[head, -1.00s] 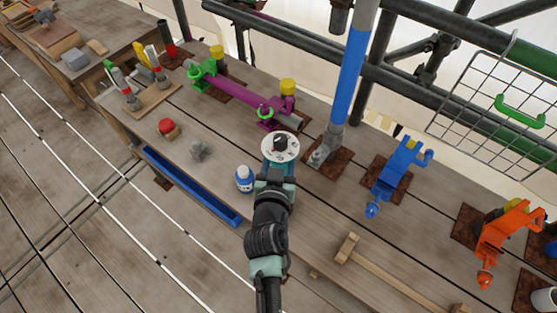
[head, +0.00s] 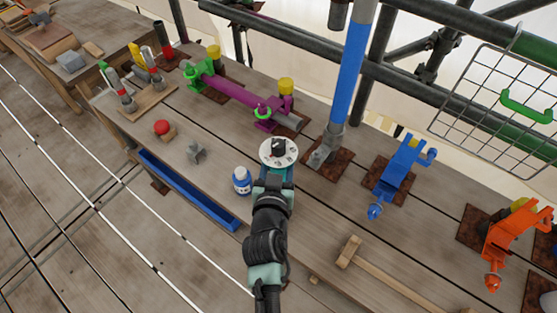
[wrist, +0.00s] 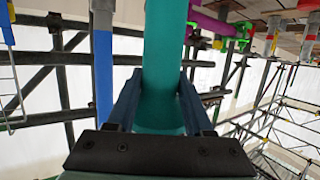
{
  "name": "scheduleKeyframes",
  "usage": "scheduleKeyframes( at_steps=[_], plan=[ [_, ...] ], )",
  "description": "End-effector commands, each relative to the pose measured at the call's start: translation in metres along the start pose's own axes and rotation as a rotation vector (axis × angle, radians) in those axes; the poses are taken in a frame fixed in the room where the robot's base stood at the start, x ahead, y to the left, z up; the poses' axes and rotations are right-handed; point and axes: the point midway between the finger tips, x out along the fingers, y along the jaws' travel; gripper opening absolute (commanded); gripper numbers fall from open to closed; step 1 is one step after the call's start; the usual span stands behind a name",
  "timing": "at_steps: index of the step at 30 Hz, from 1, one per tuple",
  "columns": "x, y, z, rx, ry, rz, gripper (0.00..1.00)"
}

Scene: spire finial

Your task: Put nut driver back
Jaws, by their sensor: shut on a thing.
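My gripper (wrist: 160,88) is shut on a teal cylinder (wrist: 163,50) in the wrist view, which I take to be the nut driver's handle.
The bench (head: 215,135) carries a purple pipe in green clamps (head: 235,90), a blue clamp (head: 399,170), an orange clamp (head: 510,238) and a mallet (head: 348,250). A blue-and-grey post (head: 350,80) rises behind my wrist. A red knob (head: 162,127) and a grey piece (head: 196,153) lie left.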

Motion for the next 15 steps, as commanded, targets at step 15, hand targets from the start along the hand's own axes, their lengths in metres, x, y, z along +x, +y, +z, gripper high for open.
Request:
scheduleKeyframes(
  at_steps=[15],
  plan=[
    [0.009,-0.001,0.027,0.002,0.01,-0.002,0.0]
  ],
)
